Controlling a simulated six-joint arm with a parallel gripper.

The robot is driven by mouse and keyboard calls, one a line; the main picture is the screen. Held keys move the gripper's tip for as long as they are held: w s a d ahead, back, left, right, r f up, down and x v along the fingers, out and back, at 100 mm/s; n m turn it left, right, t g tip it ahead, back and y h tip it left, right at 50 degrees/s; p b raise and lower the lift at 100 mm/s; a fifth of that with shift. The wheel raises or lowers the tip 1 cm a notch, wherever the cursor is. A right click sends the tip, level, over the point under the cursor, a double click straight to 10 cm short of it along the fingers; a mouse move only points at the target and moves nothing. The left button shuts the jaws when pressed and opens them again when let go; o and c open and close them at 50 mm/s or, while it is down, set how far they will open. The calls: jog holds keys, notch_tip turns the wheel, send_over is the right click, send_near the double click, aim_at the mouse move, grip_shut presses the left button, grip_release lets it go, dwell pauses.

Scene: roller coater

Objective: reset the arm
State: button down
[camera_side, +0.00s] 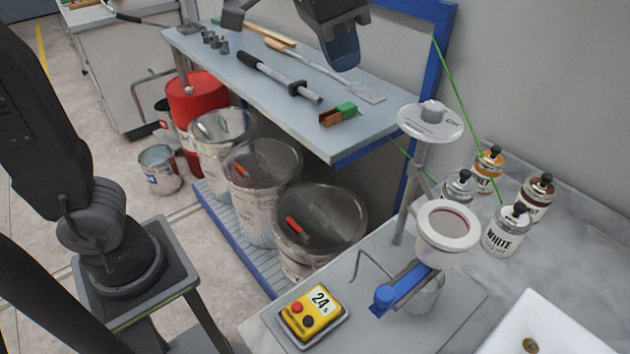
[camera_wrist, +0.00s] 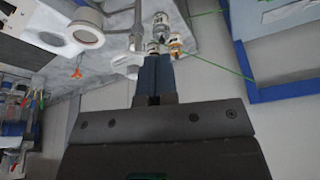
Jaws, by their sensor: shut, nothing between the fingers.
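My gripper (camera_side: 345,62) hangs at the top of the side view, in the air in front of the wall, and looks higher than the grey shelf. Its blue fingers are together with nothing between them. In the wrist view the gripper (camera_wrist: 154,62) shows its blue fingers side by side and shut, pointing toward several small bottles. My gripper appears to touch nothing. Most of my arm above the gripper is cut off by the top of the side view.
The grey shelf (camera_side: 300,125) holds tools and a green-brown block (camera_side: 338,114). Clear buckets (camera_side: 318,225) stand below. A blue frame (camera_side: 412,195) edges the shelf.

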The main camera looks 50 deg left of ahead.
jog(key=s+a+f+n+t+y, duration=0.1)
jog(key=s+a+f+n, duration=0.3)
jog(key=s+a+f, duration=0.7)
notch_tip(320, 180, down, 2)
jog(key=shift+s+t, duration=0.5)
jog(key=shift+s, duration=0.4)
